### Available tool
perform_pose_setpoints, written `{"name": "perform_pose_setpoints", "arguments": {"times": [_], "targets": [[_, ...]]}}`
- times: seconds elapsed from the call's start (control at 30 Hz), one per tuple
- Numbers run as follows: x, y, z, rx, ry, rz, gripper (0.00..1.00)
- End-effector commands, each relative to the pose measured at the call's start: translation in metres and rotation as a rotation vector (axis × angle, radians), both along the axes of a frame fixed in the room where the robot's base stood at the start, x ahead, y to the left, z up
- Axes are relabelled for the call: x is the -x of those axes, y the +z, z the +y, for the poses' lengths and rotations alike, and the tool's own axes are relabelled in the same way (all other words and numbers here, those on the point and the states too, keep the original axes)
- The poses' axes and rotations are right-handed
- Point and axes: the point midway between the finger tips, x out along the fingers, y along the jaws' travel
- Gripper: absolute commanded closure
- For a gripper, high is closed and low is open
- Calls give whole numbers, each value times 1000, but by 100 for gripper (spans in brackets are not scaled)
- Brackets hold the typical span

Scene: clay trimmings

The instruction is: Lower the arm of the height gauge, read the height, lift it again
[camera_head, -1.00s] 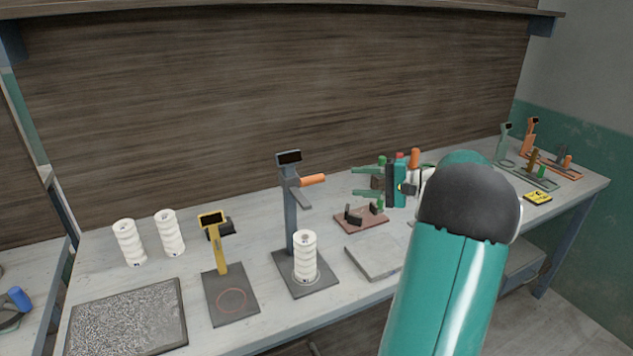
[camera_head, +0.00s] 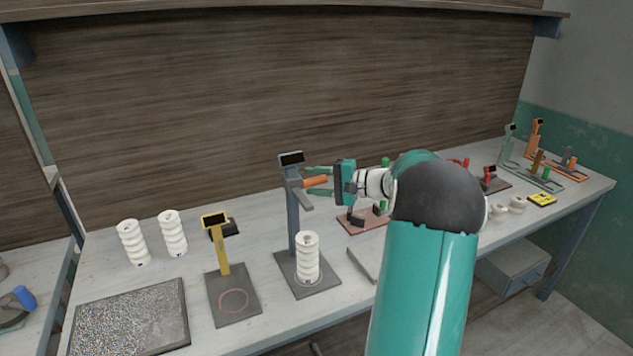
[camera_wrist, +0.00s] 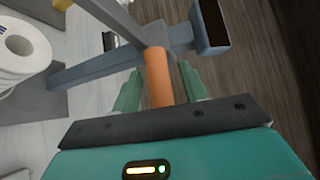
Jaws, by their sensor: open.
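The height gauge (camera_head: 292,215) is a blue-grey column on a dark base plate (camera_head: 325,275), with a dark display (camera_head: 291,159) on top. Its orange handle (camera_head: 314,181) points right, and its grey arm (camera_head: 303,199) is raised above a white ribbed cylinder (camera_head: 307,258) standing on the base. My gripper (camera_head: 318,181) is open at the handle. In the wrist view the orange handle (camera_wrist: 158,78) lies between the two green fingers (camera_wrist: 158,88), with gaps on both sides. The display (camera_wrist: 211,22) is dark there and I cannot read a figure.
Two more white cylinders (camera_head: 131,243) (camera_head: 172,233) stand at the left. A yellow scale-like stand (camera_head: 218,244) and a speckled tray (camera_head: 130,318) are at the front left. A reddish fixture (camera_head: 362,220) stands close behind my gripper's right. The wooden back wall (camera_head: 250,90) rises behind the bench.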

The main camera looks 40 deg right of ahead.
Motion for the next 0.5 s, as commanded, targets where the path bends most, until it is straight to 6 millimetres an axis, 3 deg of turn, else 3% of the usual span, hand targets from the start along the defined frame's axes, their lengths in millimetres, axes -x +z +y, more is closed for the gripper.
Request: {"name": "perform_pose_setpoints", "arguments": {"times": [0.13, 0.37, 0.5], "targets": [[0, 0, 0, 0, 0, 0, 57], [1, 0, 0, 0, 0, 0, 100], [1, 0, 0, 0, 0, 0, 100]]}}
